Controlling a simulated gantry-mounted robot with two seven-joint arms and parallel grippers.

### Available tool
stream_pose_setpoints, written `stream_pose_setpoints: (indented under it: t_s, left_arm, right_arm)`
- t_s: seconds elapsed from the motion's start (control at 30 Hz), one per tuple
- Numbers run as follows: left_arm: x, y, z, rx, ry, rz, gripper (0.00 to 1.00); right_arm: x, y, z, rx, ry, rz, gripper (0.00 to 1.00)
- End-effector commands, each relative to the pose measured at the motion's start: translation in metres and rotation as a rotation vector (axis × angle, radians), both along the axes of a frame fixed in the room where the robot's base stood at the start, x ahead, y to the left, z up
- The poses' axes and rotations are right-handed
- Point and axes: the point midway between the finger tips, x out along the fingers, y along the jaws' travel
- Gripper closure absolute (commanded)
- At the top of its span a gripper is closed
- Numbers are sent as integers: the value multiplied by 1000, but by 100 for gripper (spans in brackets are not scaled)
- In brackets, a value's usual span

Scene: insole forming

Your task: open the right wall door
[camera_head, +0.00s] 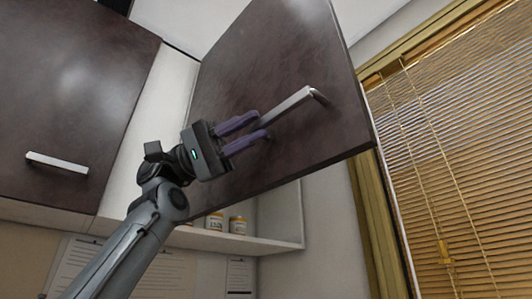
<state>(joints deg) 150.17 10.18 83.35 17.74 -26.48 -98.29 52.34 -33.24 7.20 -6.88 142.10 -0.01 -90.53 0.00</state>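The right wall door (240,75) is a dark brown panel that stands swung out from its cabinet, with its lower edge in view. Its silver bar handle (290,103) runs at a slant across the door's front. My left gripper (263,123) comes up from the lower left in front of the door. Its two purple fingers are apart, with the lower left end of the handle between their tips. Whether they touch the handle I cannot tell. My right gripper is not in view.
A second dark wall door (70,90) with a silver handle (57,163) is shut at the left. Small jars (238,225) stand on a white shelf (255,243) below the open door. A window with blinds (455,150) and a wooden frame is close at the right.

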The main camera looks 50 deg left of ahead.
Motion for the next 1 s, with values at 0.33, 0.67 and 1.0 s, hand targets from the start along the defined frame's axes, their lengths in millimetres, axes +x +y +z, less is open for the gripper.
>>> stream_pose_setpoints:
  t_s: [0.33, 0.67, 1.0]
  left_arm:
    - [-17, 47, -10, -1, 0, -1, 77]
    - [-20, 56, -13, 1, 0, -2, 77]
    - [-20, 55, -13, 1, 0, -1, 77]
  right_arm:
    - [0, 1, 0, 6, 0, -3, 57]
    - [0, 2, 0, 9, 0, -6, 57]
    - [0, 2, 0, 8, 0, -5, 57]
